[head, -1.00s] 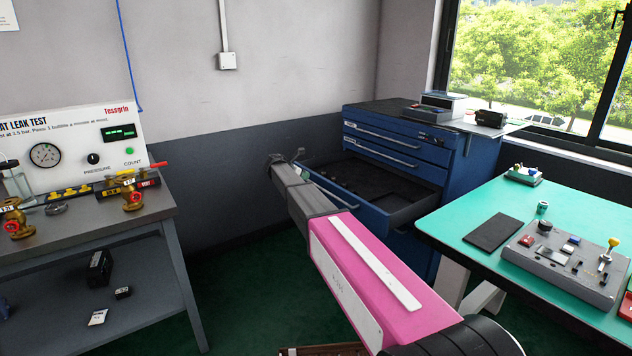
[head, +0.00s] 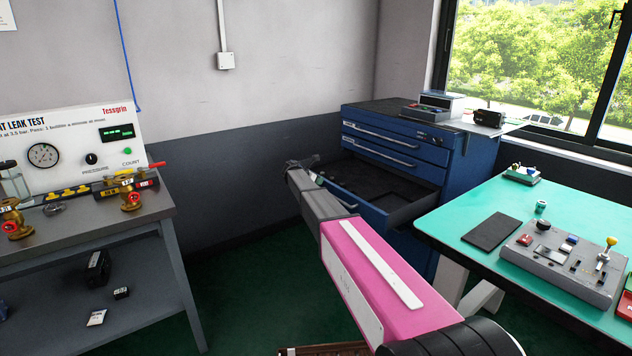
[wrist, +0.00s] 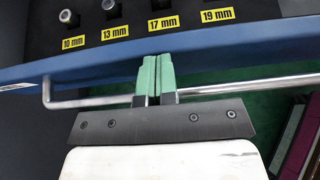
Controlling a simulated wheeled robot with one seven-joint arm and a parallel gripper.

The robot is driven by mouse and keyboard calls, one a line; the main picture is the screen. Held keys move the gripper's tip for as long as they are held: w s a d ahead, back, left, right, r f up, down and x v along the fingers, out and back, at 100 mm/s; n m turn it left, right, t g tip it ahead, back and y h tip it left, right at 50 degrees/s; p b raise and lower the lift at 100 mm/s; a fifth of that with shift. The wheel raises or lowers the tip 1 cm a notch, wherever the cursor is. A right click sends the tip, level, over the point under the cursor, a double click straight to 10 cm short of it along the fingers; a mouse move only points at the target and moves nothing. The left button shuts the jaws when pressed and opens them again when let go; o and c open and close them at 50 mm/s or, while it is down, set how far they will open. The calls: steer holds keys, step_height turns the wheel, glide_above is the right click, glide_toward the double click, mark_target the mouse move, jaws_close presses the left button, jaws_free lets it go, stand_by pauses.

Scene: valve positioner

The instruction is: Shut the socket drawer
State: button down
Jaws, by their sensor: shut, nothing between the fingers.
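The socket drawer (head: 408,211) stands pulled out from the blue tool cabinet (head: 461,170) in the head view. In the wrist view its blue front (wrist: 228,37) runs across the picture, with a metal bar handle (wrist: 275,89) along it. Inside, sockets (wrist: 68,17) sit in a black insert with yellow size labels. My gripper (wrist: 155,58) is shut and empty, its green fingertips over the drawer front near its middle. The fingers cross above the handle without gripping it. Whether the tips touch the front is hard to tell. In the head view, my arm hides part of the drawer front.
A green-topped table (head: 458,223) with a grey control box (head: 566,262) stands close to the drawer's right. A leak-test bench (head: 85,235) is at the left. Green floor (head: 240,290) is free between the bench and my arm. Drawers above are shut.

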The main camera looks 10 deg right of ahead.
glide_above(368, 178)
steer(key=shift+w+d, duration=0.1)
steer(key=shift+w, duration=0.3)
steer(key=shift+s, duration=0.1)
stand_by(0.6)
